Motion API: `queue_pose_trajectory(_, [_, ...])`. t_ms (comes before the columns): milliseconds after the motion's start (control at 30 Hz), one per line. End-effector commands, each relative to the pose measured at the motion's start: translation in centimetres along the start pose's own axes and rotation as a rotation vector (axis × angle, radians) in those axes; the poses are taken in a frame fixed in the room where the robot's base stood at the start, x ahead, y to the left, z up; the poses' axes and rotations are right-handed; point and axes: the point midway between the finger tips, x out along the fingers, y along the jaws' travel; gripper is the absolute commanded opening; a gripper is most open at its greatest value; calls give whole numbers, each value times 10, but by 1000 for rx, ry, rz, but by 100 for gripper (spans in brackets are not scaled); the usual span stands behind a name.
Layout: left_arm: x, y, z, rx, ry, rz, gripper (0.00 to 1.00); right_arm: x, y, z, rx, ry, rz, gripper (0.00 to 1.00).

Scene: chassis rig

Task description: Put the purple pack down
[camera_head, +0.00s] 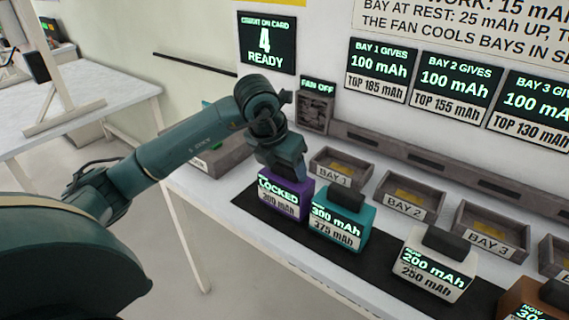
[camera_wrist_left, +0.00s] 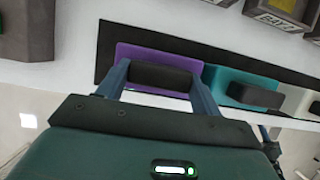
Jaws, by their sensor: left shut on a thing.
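The purple pack (camera_head: 284,200) is at the left end of the black mat (camera_head: 262,222), and its front reads LOCKED and 300 mAh. My left gripper (camera_head: 282,172) is above it, shut on its dark handle. In the left wrist view the two fingers of the left gripper (camera_wrist_left: 160,82) stand at either end of the handle of the purple pack (camera_wrist_left: 165,58). The pack looks upright and at mat level; I cannot tell whether its underside touches the mat. My right gripper is not in view.
A teal pack (camera_head: 343,222) stands close to the right of the purple pack. A white pack (camera_head: 433,265) and a brown pack (camera_head: 530,302) stand further right. Behind are open trays BAY 1 (camera_head: 332,180), BAY 2 (camera_head: 405,209) and BAY 3 (camera_head: 487,242). A grey fan box (camera_head: 314,108) shows FAN OFF.

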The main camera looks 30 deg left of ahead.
Motion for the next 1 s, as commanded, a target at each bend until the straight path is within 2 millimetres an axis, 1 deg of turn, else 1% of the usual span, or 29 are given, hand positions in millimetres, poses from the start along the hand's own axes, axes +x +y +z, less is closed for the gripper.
queue_pose_trajectory(167, [1, 0, 0, -1, -4, 0, 6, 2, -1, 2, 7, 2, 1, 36])
queue_pose_trajectory(200, [3, 0, -1, 0, 0, 0, 66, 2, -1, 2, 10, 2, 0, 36])
queue_pose_trajectory(400, [2, 0, -1, 0, 0, 0, 82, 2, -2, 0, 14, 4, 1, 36])
queue_pose_trajectory(467, [2, 0, -1, 0, 0, 0, 87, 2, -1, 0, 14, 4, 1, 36])
queue_pose_trajectory(667, [1, 0, 0, 0, 0, 0, 87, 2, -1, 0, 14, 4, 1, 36])
queue_pose_trajectory(767, [-2, 0, 1, 0, 0, 0, 87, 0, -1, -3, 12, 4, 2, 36])
queue_pose_trajectory(867, [-12, 0, 2, 0, -4, 1, 87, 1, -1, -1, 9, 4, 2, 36])
queue_pose_trajectory(1000, [-40, 0, 2, 1, -7, 1, 87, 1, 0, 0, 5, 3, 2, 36])
